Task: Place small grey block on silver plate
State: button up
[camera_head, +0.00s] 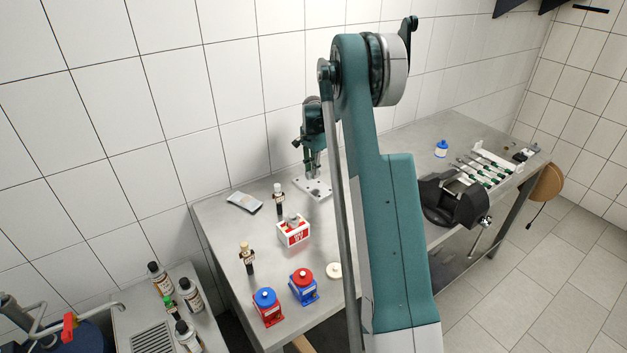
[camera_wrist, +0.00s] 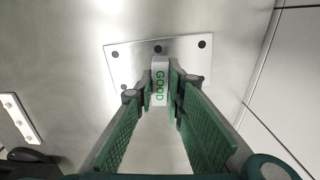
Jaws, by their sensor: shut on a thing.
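The small grey block (camera_wrist: 160,72), marked "GOOD" in green letters, is between the green-padded fingers of my gripper (camera_wrist: 160,92) in the wrist view. My gripper is shut on it. The silver plate (camera_wrist: 124,62), with dark round spots at its corners, lies behind the block in that view. In the head view my gripper (camera_head: 313,172) points down just over the silver plate (camera_head: 323,190) on the workbench. The block cannot be made out there. I cannot tell whether the block touches the plate.
A red-and-white box (camera_head: 293,232) stands in front of the plate, with a dark bottle (camera_head: 279,203) near it. A grey pouch (camera_head: 244,202) lies to the left. Red and blue pumps (camera_head: 303,287) stand nearer. A vise (camera_head: 455,202) is at right. The tiled wall is close behind.

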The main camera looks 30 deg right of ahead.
aim_at(314, 185)
jog(key=shift+f, duration=0.2)
jog(key=shift+f, duration=1.8)
jog(key=shift+f, duration=0.15)
jog(key=o, duration=0.7)
jog(key=shift+o, duration=0.3)
jog(key=shift+r, duration=0.2)
notch_tip(314, 185, up, 12)
jog(key=shift+f, duration=0.1)
jog(key=shift+a, duration=0.1)
